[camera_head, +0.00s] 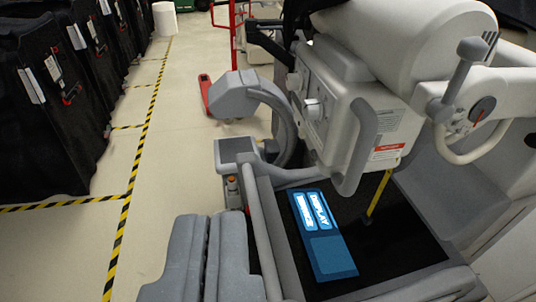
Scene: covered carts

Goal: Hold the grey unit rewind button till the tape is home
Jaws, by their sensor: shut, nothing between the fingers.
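The pale grey unit's boxy head (345,115) hangs under a large rounded housing at the centre right. A small pale knob (312,108) stands out from its face. I cannot make out which part is the rewind button. A yellow tape (379,193) hangs out below the head, slanting down to the left towards a black tray. Its lower end is near a blue card. My gripper (209,218) appears to be the pair of thick grey fingers at the bottom left, side by side, shut and empty. It is below and left of the head, apart from it.
A grey curved handle (283,112) and a pale rail (263,235) stand left of the head. A lever (459,80) and dial sit at the right. The blue card (325,255) lies in the black tray. Black covered carts (45,105) line the left, beyond clear floor with striped tape.

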